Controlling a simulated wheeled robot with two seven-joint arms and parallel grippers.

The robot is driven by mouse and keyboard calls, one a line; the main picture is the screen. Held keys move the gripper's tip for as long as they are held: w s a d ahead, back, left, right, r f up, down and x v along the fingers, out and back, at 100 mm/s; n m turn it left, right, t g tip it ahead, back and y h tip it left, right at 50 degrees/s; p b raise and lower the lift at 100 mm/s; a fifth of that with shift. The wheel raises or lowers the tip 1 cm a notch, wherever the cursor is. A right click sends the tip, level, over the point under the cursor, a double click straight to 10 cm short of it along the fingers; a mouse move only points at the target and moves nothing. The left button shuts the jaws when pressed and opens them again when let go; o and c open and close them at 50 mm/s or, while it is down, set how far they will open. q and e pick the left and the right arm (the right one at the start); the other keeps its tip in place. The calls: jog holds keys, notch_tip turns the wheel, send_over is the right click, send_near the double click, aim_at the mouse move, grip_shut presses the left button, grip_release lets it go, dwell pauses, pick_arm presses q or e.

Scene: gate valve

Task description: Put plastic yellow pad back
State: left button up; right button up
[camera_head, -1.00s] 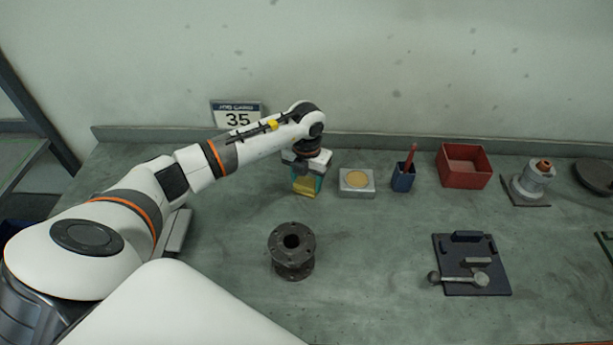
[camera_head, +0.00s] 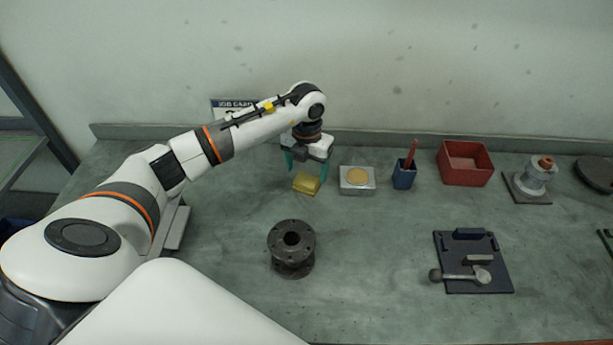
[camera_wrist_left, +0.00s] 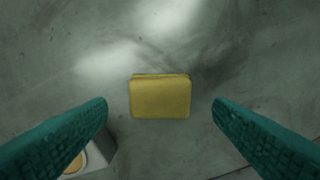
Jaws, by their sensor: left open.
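The yellow pad (camera_head: 306,183) lies on the bench, left of a grey block with a round tan top. In the left wrist view the pad (camera_wrist_left: 160,97) sits between and beyond the fingertips, touching neither. My left gripper (camera_head: 307,172) is open and empty just above and behind the pad. Its teal fingers are spread wide in the left wrist view (camera_wrist_left: 160,104). My right gripper does not show.
The grey block (camera_head: 357,188), a blue cup (camera_head: 403,179) with a red stick, and a red bin (camera_head: 465,178) stand to the right. A dark flanged spool (camera_head: 291,262) stands in front. A dark tray (camera_head: 450,264) holds tools. Bare bench lies between them.

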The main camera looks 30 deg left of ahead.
aim_at(307, 179)
pick_arm(q)
notch_tip(307, 179, up, 9)
jog(key=b, duration=0.1)
jog(key=shift+f+b, duration=0.15)
jog(key=shift+b, duration=0.25)
